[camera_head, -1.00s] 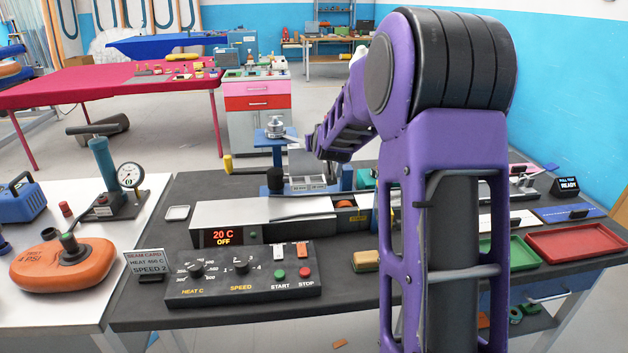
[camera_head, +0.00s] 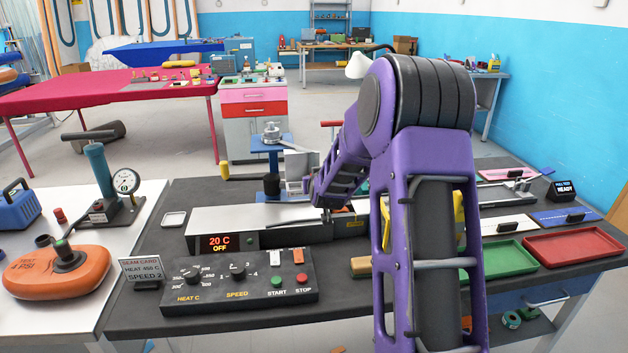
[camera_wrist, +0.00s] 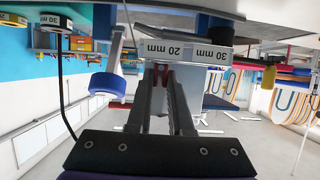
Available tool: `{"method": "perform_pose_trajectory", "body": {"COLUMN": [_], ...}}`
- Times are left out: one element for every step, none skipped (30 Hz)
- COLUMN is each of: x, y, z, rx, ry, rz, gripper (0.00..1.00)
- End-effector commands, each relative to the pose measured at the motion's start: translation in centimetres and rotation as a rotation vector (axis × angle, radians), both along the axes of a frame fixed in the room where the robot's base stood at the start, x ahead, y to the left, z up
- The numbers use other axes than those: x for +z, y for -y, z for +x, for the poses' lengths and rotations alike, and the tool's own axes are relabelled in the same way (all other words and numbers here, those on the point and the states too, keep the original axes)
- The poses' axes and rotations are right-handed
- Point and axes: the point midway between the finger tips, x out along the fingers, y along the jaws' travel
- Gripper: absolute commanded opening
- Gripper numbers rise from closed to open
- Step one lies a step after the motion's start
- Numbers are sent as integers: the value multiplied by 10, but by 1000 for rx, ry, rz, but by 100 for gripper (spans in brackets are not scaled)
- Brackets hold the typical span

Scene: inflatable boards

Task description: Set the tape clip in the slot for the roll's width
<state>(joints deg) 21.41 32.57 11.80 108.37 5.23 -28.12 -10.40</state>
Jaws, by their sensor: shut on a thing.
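My gripper (camera_wrist: 162,78) is at the front of the tape holder, its fingers closed around a small red piece (camera_wrist: 160,72) that looks like the tape clip; its shape is mostly hidden by the fingers. The pale slot strip (camera_wrist: 187,52) lies just beyond the fingertips in the wrist view, with "20 mm" and "30 mm" labels upside down. I cannot tell whether the clip touches a slot. In the head view my gripper (camera_head: 325,212) is low by the holder, mostly hidden by my arm.
The control box (camera_head: 240,283) and the heater display (camera_head: 220,243), reading 20 C OFF, stand in front. A green tray (camera_head: 502,252) and a red tray (camera_head: 572,247) lie to the right. An orange inflatable (camera_head: 57,270) is on the left table. A blue-and-white round thing (camera_wrist: 106,84) is left of the fingers.

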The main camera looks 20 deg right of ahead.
Motion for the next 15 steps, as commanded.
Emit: {"method": "perform_pose_trajectory", "body": {"x": [-1, -2, -4, -4, -3, -2, -2, -2, -2, -2, -2, -2, -2, -2, -2], "y": [0, 0, 0, 0, 0, 0, 0, 0, 0, 0, 0, 0, 0, 0, 0], "z": [0, 0, 0, 0, 0, 0, 0, 0, 0, 0, 0, 0, 0, 0, 0], "rx": [0, 0, 0, 0, 0, 0, 0, 0, 0, 0, 0, 0, 0, 0, 0], "ry": [1, 1, 1, 1, 0, 0, 0, 0, 0, 0, 0, 0, 0, 0, 0], "rz": [0, 0, 0, 0, 0, 0, 0, 0, 0, 0, 0, 0, 0, 0, 0], "gripper": [0, 0, 0, 0, 24, 32, 37, 42, 49, 49, 49, 49, 49, 49, 49]}}
